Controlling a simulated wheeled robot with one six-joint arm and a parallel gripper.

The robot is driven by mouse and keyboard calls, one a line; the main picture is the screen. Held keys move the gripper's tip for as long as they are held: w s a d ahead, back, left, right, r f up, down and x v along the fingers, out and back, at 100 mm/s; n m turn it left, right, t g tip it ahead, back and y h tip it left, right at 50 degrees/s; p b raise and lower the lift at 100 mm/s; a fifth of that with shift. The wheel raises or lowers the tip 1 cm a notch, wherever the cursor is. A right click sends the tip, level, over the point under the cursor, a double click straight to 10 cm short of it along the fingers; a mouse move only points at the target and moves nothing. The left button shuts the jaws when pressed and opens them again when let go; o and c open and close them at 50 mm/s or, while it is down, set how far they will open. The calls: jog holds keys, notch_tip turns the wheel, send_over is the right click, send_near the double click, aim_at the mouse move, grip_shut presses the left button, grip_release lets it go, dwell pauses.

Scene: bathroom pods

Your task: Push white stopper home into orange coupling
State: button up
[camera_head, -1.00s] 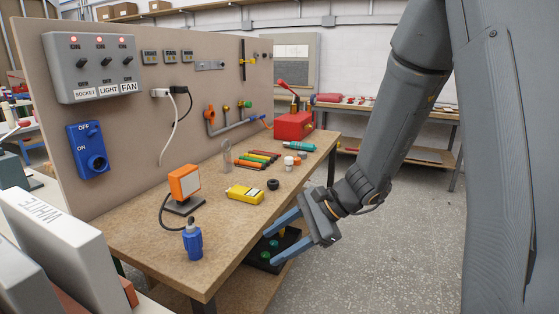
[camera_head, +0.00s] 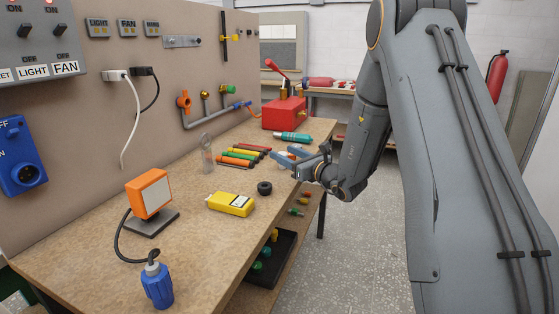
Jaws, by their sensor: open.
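The orange coupling (camera_head: 183,101) sits at the upper left end of the grey pipe on the upright board, with its round end facing outward. My gripper (camera_head: 284,156) is at the right edge of the bench, its blue-grey fingers open and pointing left over the bench top. A small white piece, likely the white stopper, shows only in part at the fingers. The fingers cover most of that spot, so I cannot tell whether they touch it. The coupling is far to the left of my gripper and higher.
A red box (camera_head: 285,113) stands behind.

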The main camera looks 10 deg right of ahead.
jog(key=shift+s+a+f, duration=0.1)
jog(key=shift+a+f, duration=0.05)
jog(key=shift+f, duration=0.2)
jog(key=shift+w+d+f+b, duration=0.15)
jog(key=shift+d+f+b, duration=0.15)
jog(key=shift+d+b, duration=0.15)
jog(key=shift+w+d+f+b, duration=0.1)
jog(key=shift+d+f+b, duration=0.2)
jog(key=shift+d, duration=0.2)
jog(key=shift+x, duration=1.15)
jog(key=x, duration=0.3)
jog(key=p+x, duration=0.1)
jog(key=x, duration=0.1)
jog(key=shift+w+a+f, duration=0.25)
jog(key=shift+a, duration=0.05)
jog(key=shift+c, duration=0.2)
jog(key=c, duration=1.1)
